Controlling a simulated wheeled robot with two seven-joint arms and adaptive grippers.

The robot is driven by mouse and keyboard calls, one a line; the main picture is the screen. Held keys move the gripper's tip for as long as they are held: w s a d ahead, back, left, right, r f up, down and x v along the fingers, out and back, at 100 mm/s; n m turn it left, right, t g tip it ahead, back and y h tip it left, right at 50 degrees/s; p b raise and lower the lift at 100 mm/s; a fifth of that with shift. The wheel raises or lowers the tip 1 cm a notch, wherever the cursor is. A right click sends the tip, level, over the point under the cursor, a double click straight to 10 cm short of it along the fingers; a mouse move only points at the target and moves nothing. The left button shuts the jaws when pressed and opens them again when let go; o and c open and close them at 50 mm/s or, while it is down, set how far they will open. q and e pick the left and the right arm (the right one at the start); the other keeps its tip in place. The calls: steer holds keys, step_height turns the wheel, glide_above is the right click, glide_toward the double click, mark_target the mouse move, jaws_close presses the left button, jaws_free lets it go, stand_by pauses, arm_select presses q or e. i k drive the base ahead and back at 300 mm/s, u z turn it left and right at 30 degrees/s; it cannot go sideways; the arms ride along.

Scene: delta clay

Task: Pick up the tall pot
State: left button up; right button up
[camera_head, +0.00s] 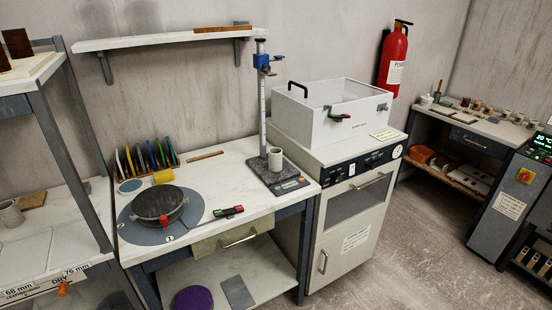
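A small pale grey cylindrical pot (275,159) stands upright on the dark base (279,178) of a height gauge stand on the workbench. Another grey pot (10,214) stands on the left rack, partly cut off by the picture edge. I cannot tell for certain which of the two is the tall pot. Neither of my grippers shows in the head view, and nothing is seen touching either pot.
The stand's vertical column (262,95) rises just behind the first pot. A dark round pan (158,204) sits left on the bench (225,172). A white box (325,112) tops the cabinet to the right. A shelf (165,40) hangs above. Floor (400,245) is clear at lower right.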

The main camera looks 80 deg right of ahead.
mark_target(275, 160)
steer(key=z, duration=0.55)
steer(key=i, duration=0.6)
steer(key=z, duration=0.7)
